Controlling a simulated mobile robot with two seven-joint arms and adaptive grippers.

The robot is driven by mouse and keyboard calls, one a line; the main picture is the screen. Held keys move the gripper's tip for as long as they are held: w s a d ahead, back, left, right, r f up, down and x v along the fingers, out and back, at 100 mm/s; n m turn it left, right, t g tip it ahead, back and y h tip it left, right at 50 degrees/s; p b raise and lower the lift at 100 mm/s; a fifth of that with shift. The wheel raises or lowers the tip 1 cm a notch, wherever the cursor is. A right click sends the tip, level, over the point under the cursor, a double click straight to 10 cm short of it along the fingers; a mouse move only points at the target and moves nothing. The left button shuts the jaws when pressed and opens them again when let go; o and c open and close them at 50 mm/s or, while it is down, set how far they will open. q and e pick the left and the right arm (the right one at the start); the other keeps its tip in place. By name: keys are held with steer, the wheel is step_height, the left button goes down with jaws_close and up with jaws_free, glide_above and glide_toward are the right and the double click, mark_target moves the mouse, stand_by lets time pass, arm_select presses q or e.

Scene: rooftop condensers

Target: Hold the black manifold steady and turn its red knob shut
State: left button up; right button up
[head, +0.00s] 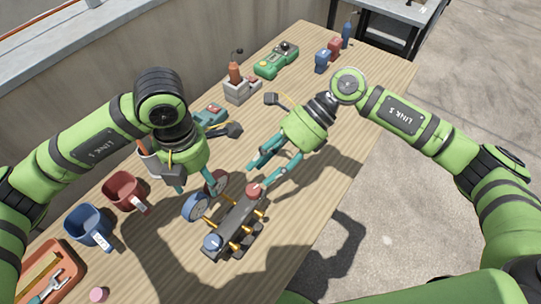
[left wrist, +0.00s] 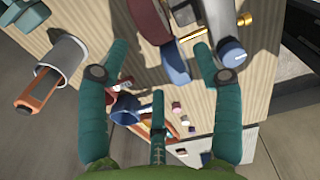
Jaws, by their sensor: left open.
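The black manifold (head: 238,222) lies on the wooden bench with brass fittings along its sides. Its red knob (head: 255,190) is at the far end, and a blue knob (head: 212,243) is at the near end. A blue gauge (head: 195,207) and a red gauge (head: 217,181) are on its left side. My left gripper (head: 194,185) is open just beyond the gauges; the left wrist view shows the blue gauge (left wrist: 176,66) near its spread fingers (left wrist: 160,55). My right gripper (head: 257,178) appears open, with one fingertip at or very near the red knob; contact is unclear.
Blue mug (head: 88,228) and red mug (head: 124,192) stand left of the manifold. An orange tray (head: 70,262) with tools is at near left. A green device (head: 277,60) and small bottles are at the far end. The bench right of the manifold is clear.

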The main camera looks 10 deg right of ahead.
mark_target(228, 217)
arm_select(q)
steer(key=shift+f, duration=0.3)
step_height(228, 217, down, 6)
steer(key=shift+f, duration=0.25)
arm_select(e)
steer(key=n+t+h, duration=0.1)
steer(key=n+h, duration=0.1)
steer(key=r+n+t+h, duration=0.1)
steer(key=n+h, duration=0.1)
steer(key=d+r+n+t+h, duration=0.1)
steer(key=h, duration=0.1)
steer(key=shift+s+r+n, duration=0.25)
steer(key=shift+n, duration=0.15)
